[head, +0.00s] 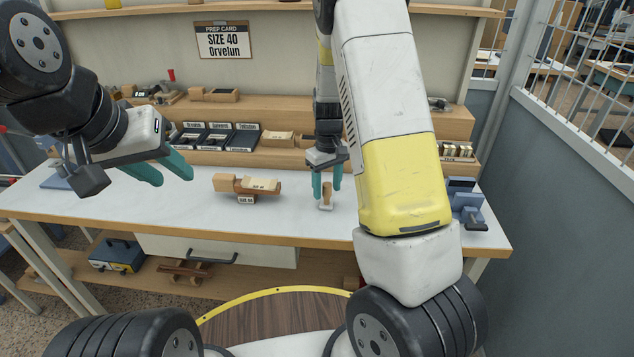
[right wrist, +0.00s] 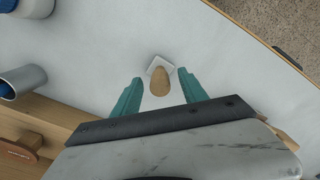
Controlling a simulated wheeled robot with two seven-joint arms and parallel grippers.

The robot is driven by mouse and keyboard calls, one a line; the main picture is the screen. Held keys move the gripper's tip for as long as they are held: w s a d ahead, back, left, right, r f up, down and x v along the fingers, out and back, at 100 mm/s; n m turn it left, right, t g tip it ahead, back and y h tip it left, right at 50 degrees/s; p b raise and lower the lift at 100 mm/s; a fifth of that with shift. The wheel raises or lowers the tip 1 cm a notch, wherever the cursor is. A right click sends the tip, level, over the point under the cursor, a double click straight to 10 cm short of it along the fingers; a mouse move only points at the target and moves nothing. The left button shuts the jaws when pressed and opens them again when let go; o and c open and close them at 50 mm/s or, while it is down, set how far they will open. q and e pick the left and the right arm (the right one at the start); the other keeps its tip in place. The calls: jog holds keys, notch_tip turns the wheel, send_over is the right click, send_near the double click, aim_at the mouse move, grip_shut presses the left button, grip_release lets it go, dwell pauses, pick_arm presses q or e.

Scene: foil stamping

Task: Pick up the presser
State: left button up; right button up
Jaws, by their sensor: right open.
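The presser (head: 326,196) stands upright on the white bench top, with a wooden handle on a pale square base. In the right wrist view its rounded handle (right wrist: 160,82) shows between the fingertips, with the base beyond it. My right gripper (head: 327,184) is open and points down over the presser, one finger on each side of the handle. In the right wrist view the right gripper (right wrist: 158,88) shows a gap between each finger and the handle. My left gripper (head: 172,172) is open and empty above the left part of the bench.
A wooden block with a "SIZE 40" label (head: 247,186) lies left of the presser. A blue device (head: 466,204) stands at the bench's right end. Stepped wooden shelves (head: 290,158) with trays line the back. The bench front near the presser is clear.

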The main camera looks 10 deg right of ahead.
grip_shut()
jog(key=shift+r, duration=0.15)
jog(key=shift+r, duration=0.55)
notch_tip(320, 180, up, 2)
jog(key=shift+w+r, duration=0.1)
jog(key=shift+r, duration=0.05)
jog(key=s+a, duration=0.2)
jog(key=s, duration=0.5)
jog(key=s+a+r, duration=0.1)
jog(key=s+a, duration=0.2)
jog(key=s, duration=0.5)
jog(key=shift+a+r, duration=0.2)
jog(key=shift+a, duration=0.1)
